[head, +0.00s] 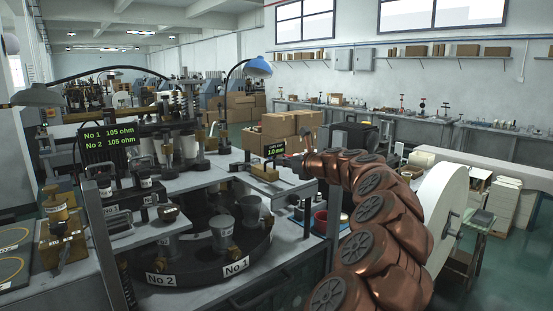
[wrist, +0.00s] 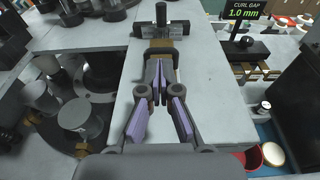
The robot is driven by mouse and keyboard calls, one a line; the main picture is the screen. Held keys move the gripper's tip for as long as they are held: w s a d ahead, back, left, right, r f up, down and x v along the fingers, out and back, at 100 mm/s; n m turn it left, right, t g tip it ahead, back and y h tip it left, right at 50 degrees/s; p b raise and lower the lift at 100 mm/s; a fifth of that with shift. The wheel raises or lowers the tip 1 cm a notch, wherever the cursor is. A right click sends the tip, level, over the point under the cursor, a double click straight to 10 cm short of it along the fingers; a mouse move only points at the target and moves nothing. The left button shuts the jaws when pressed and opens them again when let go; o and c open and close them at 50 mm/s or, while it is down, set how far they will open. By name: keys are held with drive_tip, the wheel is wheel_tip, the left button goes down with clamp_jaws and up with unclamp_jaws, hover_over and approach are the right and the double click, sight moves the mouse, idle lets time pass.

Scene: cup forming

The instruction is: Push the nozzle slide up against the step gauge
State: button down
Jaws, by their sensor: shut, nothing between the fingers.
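A brass block (wrist: 160,44) with a dark crossbar (wrist: 176,29) behind it stands on the pale bench top, straight ahead of my gripper (wrist: 160,68). I take this for the nozzle slide assembly; where slide and step gauge meet cannot be told. In the head view the brass piece (head: 265,172) lies left of my arm's end, under a display. My gripper points at the brass block with its fingers together and empty. Whether the tips touch the block is unclear. The display (wrist: 243,12) reads CURL GAP 1.0 mm.
A dark round turntable (head: 190,262) with metal cups lies left of the gripper in the wrist view. Brass and black fixtures (wrist: 252,68) stand on the right, with red and white tubs (wrist: 272,155) below them. Pale bench top beside the fingers is clear.

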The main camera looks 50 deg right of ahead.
drive_tip(key=b+v, duration=0.2)
drive_tip(key=v, duration=0.8)
drive_tip(key=shift+d, duration=0.1)
drive_tip(key=w+a+f+n+g+y, duration=0.1)
drive_tip(key=w+a+n+y, duration=0.45)
drive_tip(key=a, duration=0.85)
drive_tip(key=a+f+n+g+y, duration=0.1)
drive_tip(key=a+f+n+g, duration=0.3)
drive_tip(key=a, duration=0.6)
drive_tip(key=a+f+n+g+y, duration=0.1)
drive_tip(key=a+f+n, duration=0.1)
drive_tip(key=a+n, duration=0.55)
drive_tip(key=a+f+n+g+y, duration=0.1)
drive_tip(key=a+f+n+g, duration=0.2)
drive_tip(key=a, duration=0.8)
drive_tip(key=s+a+f+n+g+h, duration=0.2)
drive_tip(key=s+a+f+n+g, duration=0.3)
drive_tip(key=s+a+f+n, duration=0.75)
drive_tip(key=s+d+f+n+g+h, duration=0.1)
drive_tip(key=s+d+f+n+h, duration=0.1)
drive_tip(key=s, duration=0.6)
drive_tip(key=s+d+f+n+g+h, duration=0.1)
drive_tip(key=s+d+f+n+g, duration=0.1)
drive_tip(key=s, duration=0.6)
drive_tip(key=shift+s+f+n+h, duration=0.2)
drive_tip(key=shift+f+n+h, duration=0.15)
drive_tip(key=shift+f+n, duration=0.3)
